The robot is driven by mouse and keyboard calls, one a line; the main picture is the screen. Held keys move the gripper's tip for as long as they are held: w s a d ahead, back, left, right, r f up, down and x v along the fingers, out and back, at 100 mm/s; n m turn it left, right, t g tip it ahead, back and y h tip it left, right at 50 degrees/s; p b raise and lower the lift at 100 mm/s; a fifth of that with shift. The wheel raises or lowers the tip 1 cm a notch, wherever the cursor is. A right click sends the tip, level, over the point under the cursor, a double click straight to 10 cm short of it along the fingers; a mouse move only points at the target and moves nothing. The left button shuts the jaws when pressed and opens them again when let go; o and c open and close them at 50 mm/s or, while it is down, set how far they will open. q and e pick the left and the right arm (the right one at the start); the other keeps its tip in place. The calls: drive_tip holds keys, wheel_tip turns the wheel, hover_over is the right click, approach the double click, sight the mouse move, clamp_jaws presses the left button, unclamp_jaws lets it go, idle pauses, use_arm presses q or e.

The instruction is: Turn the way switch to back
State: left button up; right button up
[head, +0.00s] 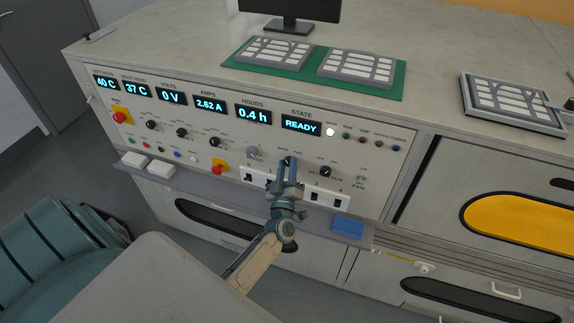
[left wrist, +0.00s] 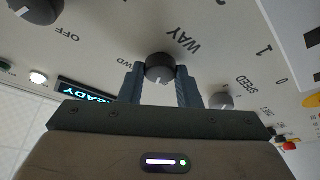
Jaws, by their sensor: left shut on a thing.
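The letters WD of a label show beside my finger on the left; the label on the other side is hidden. A small pale mark shows on the knob's lower edge. My left gripper (head: 287,164) reaches up to the panel front in the head view. In the left wrist view, its two fingers (left wrist: 160,84) are shut on the knob, one on each side. My right gripper is not in view.
A grey speed knob (left wrist: 221,101) sits close beside the fingers. A red emergency button on yellow (head: 218,168) is to the left. The state display (head: 301,123) reads READY.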

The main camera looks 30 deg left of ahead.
use_arm(q)
drive_tip(key=shift+f+n, duration=0.1)
drive_tip(key=shift+n, duration=0.4)
drive_tip(key=o, duration=1)
drive_tip(key=b+v, duration=0.3)
drive_tip(key=v, duration=0.8)
drive_tip(key=shift+b, duration=0.35)
drive_tip(key=shift+w, duration=0.1)
